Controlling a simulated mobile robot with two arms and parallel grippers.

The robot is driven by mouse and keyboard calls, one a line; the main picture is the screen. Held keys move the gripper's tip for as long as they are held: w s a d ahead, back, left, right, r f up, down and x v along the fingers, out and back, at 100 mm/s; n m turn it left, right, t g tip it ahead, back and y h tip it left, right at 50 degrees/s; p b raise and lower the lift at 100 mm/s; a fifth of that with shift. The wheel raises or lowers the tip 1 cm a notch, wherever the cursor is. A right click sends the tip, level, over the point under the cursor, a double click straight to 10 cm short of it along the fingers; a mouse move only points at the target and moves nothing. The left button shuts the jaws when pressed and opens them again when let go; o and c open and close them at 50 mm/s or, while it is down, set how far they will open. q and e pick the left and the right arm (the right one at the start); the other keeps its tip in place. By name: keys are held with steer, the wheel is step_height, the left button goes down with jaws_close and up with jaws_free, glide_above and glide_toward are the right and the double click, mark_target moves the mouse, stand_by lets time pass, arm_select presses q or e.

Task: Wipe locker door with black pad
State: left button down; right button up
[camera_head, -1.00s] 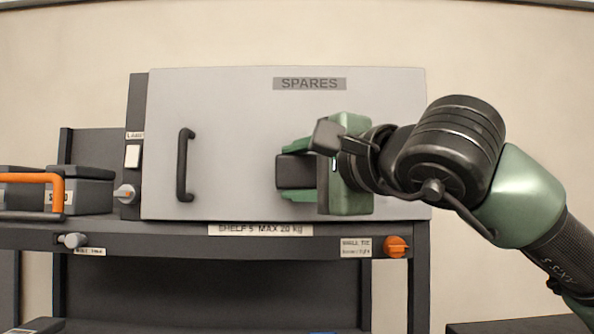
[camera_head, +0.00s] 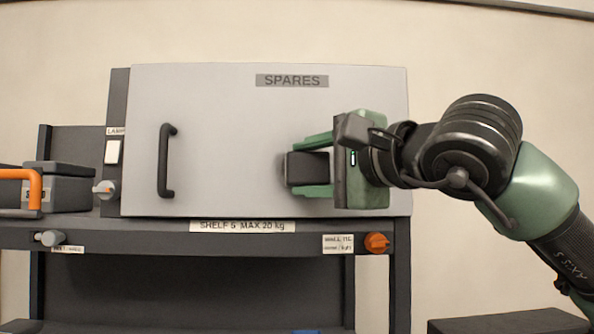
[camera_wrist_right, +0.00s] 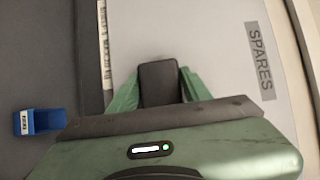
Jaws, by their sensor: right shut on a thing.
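The locker door (camera_head: 230,120) is light grey, closed, with a black vertical bar handle (camera_head: 166,160) at its left and a SPARES label at its top. My right gripper (camera_head: 312,165) is in front of the door's right half, pointing at it. Its green fingers are shut on the black pad (camera_head: 306,169), one above and one below it. In the right wrist view the pad (camera_wrist_right: 160,83) sits between the two fingers, over the grey door (camera_wrist_right: 205,45). I cannot tell whether the pad touches the door. My left gripper is not in view.
The locker stands on a dark shelf with a label strip (camera_head: 242,226) and an orange knob (camera_head: 377,242). A light switch (camera_head: 113,152), a grey knob (camera_head: 104,189) and dark boxes (camera_head: 70,188) with an orange handle are at left. A blue bin (camera_wrist_right: 38,122) shows in the wrist view.

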steer(key=shift+w+d, duration=0.1)
steer(key=shift+d, duration=0.6)
steer(key=shift+a+b, duration=0.6)
steer(key=shift+a, duration=2.3)
steer(key=shift+r, duration=0.15)
steer(key=shift+d+b, duration=0.4)
steer(key=shift+d, duration=3.8)
steer(key=shift+a, duration=4.2)
